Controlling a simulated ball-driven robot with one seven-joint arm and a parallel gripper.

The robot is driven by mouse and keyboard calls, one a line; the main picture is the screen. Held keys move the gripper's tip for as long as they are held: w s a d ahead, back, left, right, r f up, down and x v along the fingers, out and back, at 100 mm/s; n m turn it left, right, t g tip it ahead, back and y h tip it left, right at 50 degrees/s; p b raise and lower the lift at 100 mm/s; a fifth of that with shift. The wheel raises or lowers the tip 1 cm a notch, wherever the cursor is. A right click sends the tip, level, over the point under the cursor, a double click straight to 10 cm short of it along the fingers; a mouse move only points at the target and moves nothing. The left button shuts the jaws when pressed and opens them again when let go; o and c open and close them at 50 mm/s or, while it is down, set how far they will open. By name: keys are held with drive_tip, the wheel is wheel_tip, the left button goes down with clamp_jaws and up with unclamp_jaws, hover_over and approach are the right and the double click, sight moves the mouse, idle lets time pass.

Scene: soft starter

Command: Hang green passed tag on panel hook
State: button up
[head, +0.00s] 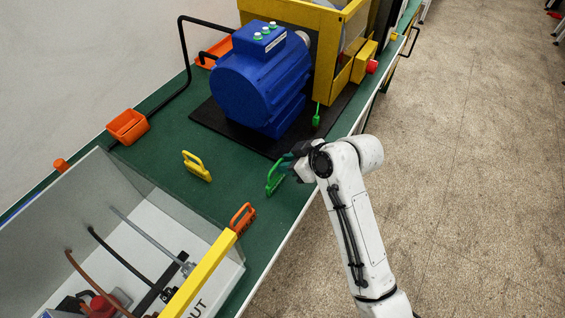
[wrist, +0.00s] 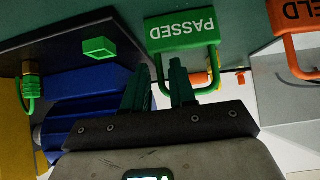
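The green PASSED tag (head: 273,182) stands on the green bench top at the near edge, with its loop up. In the wrist view the tag's lettered plate (wrist: 182,32) is at the top and its loop reaches toward my gripper. My gripper (wrist: 159,80) has its two dark green fingers apart, one on each side of one leg of the loop. I cannot tell whether they touch it. In the head view my gripper (head: 286,164) is partly hidden by my wrist. I cannot make out the panel hook.
A yellow tag (head: 197,166) and an orange tag (head: 243,217) stand nearby. A blue motor (head: 262,82) sits on a black plate behind. A clear-walled box with a yellow bar (head: 200,274) is at lower left. A yellow frame (head: 324,60) stands at the back.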

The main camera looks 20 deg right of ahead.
clamp_jaws()
idle(0.3)
wheel_tip(320, 180, up, 10)
drive_tip(key=p, duration=0.7)
drive_tip(key=shift+p, duration=0.4)
